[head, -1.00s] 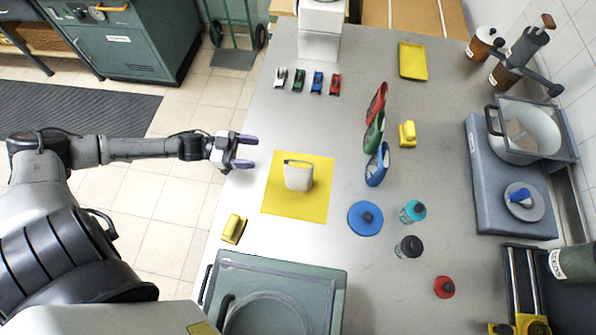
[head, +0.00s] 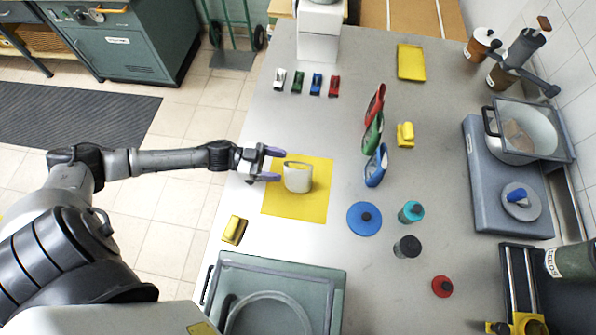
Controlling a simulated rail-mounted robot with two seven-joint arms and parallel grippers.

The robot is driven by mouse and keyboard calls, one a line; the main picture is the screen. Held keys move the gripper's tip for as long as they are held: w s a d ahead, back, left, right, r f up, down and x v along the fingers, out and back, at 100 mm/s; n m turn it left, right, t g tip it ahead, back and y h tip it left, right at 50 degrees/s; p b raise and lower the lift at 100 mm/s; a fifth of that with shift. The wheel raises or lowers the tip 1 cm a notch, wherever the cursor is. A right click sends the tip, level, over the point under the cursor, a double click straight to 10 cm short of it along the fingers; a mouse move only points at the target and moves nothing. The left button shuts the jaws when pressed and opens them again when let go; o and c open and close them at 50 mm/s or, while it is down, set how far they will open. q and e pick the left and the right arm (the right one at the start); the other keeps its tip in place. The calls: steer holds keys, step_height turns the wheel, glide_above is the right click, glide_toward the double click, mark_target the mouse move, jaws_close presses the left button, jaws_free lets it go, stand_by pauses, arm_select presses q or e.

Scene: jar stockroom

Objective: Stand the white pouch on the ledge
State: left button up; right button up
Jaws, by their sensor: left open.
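The white pouch (head: 298,178) stands upright on a yellow mat (head: 300,208) in the middle left of the table. My left gripper (head: 277,164) is open, with its purple-tipped fingers pointing right, just left of the pouch. A small gap seems to show between the fingertips and the pouch. Red (head: 376,103), green (head: 373,133) and blue (head: 376,166) pouches stand in a row right of the mat. I cannot tell for sure which surface is the ledge. My right gripper is out of view.
Several coloured clips, including a red one (head: 334,85), lie behind the mat. A blue disc lid (head: 364,218) and bottles stand to the right. A grey-green tray (head: 337,285) fills the front edge.

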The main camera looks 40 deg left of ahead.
mark_target(292, 168)
arm_select(q)
steer(key=shift+p+x, duration=0.5)
steer(key=shift+x, duration=1.75)
jaws_close()
